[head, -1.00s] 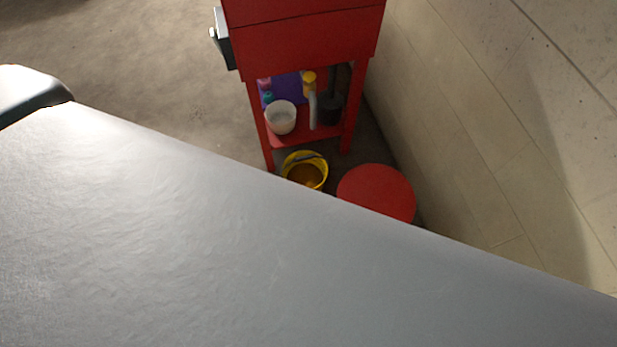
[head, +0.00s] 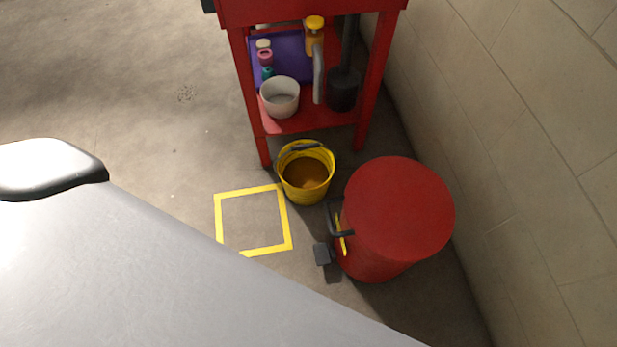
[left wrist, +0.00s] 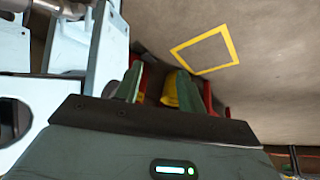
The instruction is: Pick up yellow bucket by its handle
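The yellow bucket (head: 305,185) stands upright on the floor in the head view, in front of a red shelf stand and beside a red bin. Its dark handle grip (head: 303,147) lies at the rim's far side. In the left wrist view, part of a yellow thing, probably the bucket (left wrist: 171,88), shows beyond my left gripper (left wrist: 163,86). The gripper's fingers are apart, with nothing seen held between them. Neither gripper shows in the head view. My right gripper is in neither view.
The red bin (head: 400,210) has a pedal and dark handle facing the bucket. A yellow floor square (head: 286,215) lies left of the bucket. The red stand (head: 312,122) holds a white pot (head: 280,97). A wall rises at right. A large grey surface covers the lower left.

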